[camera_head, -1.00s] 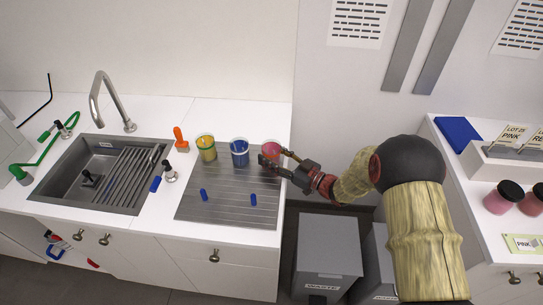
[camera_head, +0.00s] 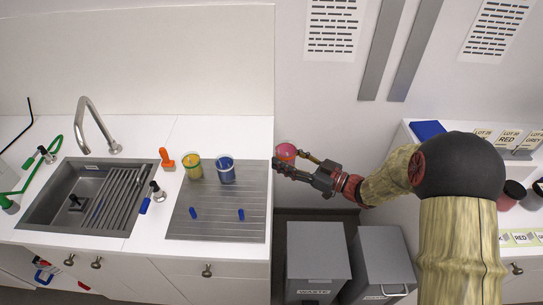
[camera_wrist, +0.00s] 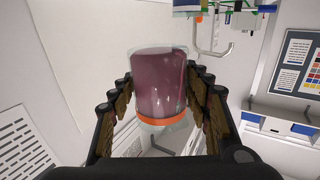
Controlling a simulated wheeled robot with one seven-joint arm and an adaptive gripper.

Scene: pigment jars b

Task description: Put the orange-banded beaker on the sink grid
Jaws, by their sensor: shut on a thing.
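The orange-banded beaker (camera_wrist: 160,90) is clear, with dark pink contents and an orange band near its lower end in the wrist view. My gripper (camera_wrist: 158,100) is shut on it, with one finger on each side. In the head view the beaker (camera_head: 286,152) is held just past the counter's right edge. My gripper's fingers partly hide it there. The sink grid (camera_head: 122,199) is a ribbed grey rack over the right part of the sink basin, at the left of the counter. No beaker stands on it.
A yellow beaker (camera_head: 192,167) and a blue beaker (camera_head: 226,170) stand at the back of the ribbed drainboard (camera_head: 217,222). An orange-handled item (camera_head: 166,159), a small tap (camera_head: 156,192) and the tall faucet (camera_head: 95,125) stand around the sink. A waste bin (camera_head: 318,262) is below right.

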